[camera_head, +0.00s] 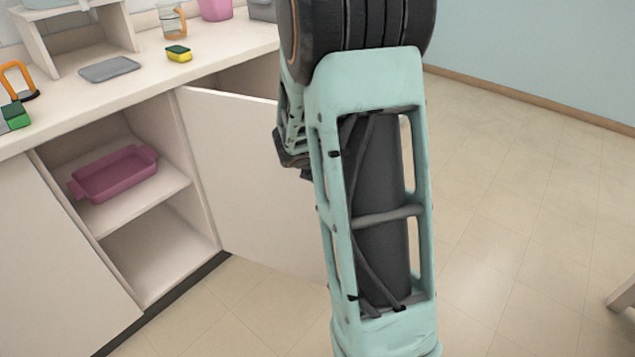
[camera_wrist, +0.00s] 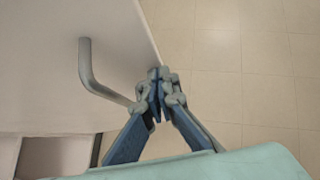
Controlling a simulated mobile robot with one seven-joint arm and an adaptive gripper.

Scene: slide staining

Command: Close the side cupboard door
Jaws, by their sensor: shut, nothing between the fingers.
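The cupboard door (camera_head: 235,165) stands swung open from the cabinet front in the head view. Its right part is hidden behind my arm. In the wrist view a pale door panel (camera_wrist: 45,50) with a bent grey bar handle (camera_wrist: 86,68) fills the upper left. My gripper (camera_wrist: 156,75) is shut and empty, with its fingertips at the panel's edge, to the right of the handle. I cannot tell whether they touch the panel. In the head view the fingers are hidden behind my arm.
An open compartment (camera_head: 150,265) holds a pink tray (camera_head: 115,174) on its shelf. Another dark opening (camera_head: 245,78) shows behind the door's top. The counter (camera_head: 140,85) carries a sponge (camera_head: 178,53) and a grey tray (camera_head: 109,69).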

